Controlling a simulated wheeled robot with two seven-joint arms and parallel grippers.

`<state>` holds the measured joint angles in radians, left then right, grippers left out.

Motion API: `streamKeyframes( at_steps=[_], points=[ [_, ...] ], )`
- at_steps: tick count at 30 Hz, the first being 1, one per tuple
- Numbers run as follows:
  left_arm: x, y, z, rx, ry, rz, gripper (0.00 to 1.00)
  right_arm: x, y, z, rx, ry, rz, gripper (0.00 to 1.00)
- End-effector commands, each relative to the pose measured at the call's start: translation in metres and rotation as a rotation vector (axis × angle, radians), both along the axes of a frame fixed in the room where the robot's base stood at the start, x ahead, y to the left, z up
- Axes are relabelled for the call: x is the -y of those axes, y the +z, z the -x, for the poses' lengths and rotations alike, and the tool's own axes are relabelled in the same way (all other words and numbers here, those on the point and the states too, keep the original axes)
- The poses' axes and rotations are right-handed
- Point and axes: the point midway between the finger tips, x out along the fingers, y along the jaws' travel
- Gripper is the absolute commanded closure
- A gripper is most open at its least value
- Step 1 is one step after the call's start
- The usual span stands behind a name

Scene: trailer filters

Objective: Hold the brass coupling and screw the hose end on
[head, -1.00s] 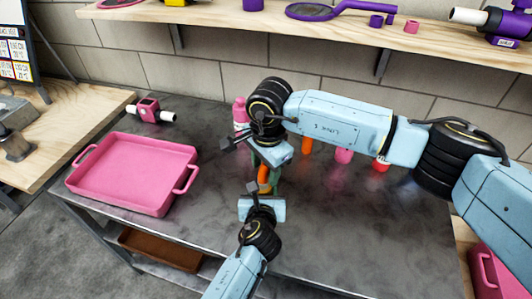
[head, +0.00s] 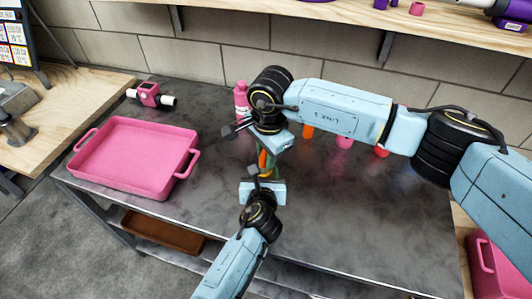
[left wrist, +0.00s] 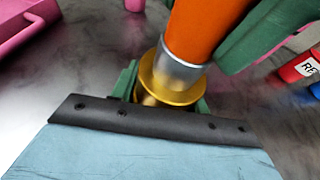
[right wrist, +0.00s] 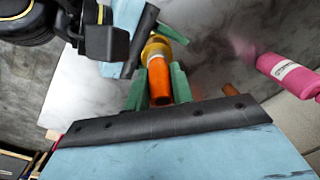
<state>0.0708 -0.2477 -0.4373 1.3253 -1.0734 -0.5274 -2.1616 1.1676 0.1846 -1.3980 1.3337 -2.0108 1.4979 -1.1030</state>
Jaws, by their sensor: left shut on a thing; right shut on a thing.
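The brass coupling (left wrist: 175,88) is upright between the green fingers of my left gripper (head: 262,176), which is shut on it. The orange hose end (left wrist: 205,35) has a silver ferrule. In the left wrist view the ferrule meets the coupling's wide mouth; I cannot tell how far in it sits. My right gripper (head: 266,156) is shut on the hose above the coupling. The right wrist view shows the orange hose (right wrist: 160,80) between the green fingers, with the brass coupling (right wrist: 158,46) beyond. In the head view the grippers partly hide both parts.
A pink tray (head: 88,158) stands on the left of the metal table (head: 340,220). A pink valve-like part (head: 150,94) lies behind it. A pink bottle (head: 241,98) and small orange, pink and red items stand behind my right arm. The table's front right is clear.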

Motion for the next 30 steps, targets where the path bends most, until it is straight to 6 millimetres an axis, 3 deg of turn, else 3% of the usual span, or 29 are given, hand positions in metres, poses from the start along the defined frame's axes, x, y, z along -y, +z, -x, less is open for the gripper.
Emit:
streamKeyframes(
  at_steps=[4, 10, 30],
  points=[
    [0.0008, 0.0012, -0.0004, 0.002, 0.001, 0.004, 1.0, -0.0005, 0.0004, 0.0004, 0.001, -0.136, -0.001, 1.0],
    [0.0007, 0.0011, -0.0003, 0.001, 0.002, 0.007, 1.0, -0.0005, 0.0003, 0.0024, -0.003, -0.473, -0.001, 1.0],
    [-0.0011, 0.0006, -0.0009, -0.001, 0.006, 0.006, 1.0, 0.0006, -0.0004, 0.0026, -0.004, -0.459, 0.003, 1.0]
  ],
)
